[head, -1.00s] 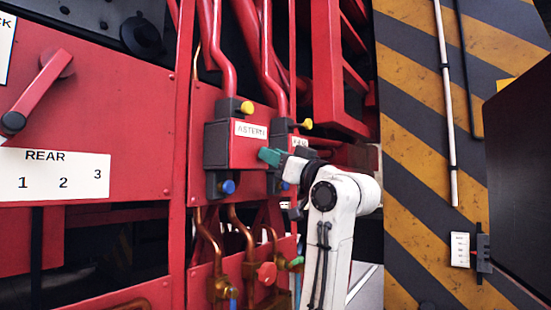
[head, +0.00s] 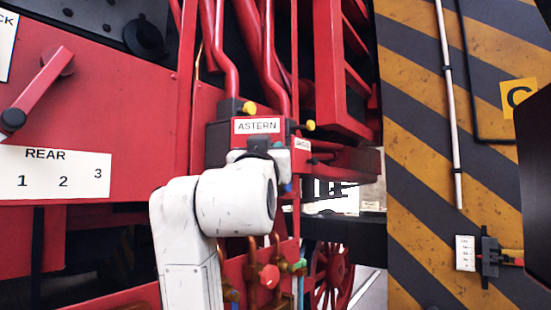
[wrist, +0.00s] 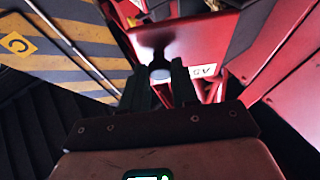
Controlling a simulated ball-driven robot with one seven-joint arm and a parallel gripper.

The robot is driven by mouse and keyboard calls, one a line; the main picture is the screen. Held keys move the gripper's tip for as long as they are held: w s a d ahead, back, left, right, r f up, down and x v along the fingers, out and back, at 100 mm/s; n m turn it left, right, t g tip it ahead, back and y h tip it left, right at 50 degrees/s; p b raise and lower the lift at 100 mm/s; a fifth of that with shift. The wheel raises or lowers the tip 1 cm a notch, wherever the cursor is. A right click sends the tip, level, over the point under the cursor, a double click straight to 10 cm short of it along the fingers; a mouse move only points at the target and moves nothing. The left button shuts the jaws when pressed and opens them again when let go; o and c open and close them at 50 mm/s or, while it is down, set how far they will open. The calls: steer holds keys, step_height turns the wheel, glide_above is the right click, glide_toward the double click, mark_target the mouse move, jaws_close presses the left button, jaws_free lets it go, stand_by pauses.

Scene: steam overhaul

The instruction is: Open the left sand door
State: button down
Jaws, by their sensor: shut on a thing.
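My gripper (wrist: 160,82) is shut on a dark handle with a pale round end (wrist: 160,73) at this face. The fingertips are hidden in the head view. I cannot tell how far the door is open.
A second labelled box (head: 302,144) is just right of it. Copper pipes and a red valve knob (head: 269,276) are below. A red lever (head: 40,90) is at the left. A striped wall (head: 420,180) stands at the right.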

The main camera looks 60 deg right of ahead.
steer(key=shift+w+a+m+g+h+b, duration=0.3)
steer(key=shift+a+m+g, duration=0.6)
steer(key=shift+g, duration=0.9)
steer(key=shift+w+a+m+g+h+b, duration=0.1)
steer(key=shift+w+a+m+g+b, duration=0.25)
steer(key=shift+w+a+m+g, duration=0.95)
steer(key=shift+s+a+m+g+h+b, duration=0.2)
steer(key=shift+s+m+g+b, duration=0.3)
steer(key=shift+g, duration=1.8)
steer(key=shift+w+r, duration=0.1)
steer(key=shift+w, duration=0.1)
steer(key=c, duration=0.9)
jaws_free()
steer(key=shift+o, duration=0.2)
steer(key=shift+d, duration=0.1)
steer(key=b+v, duration=0.3)
steer(key=v, duration=0.8)
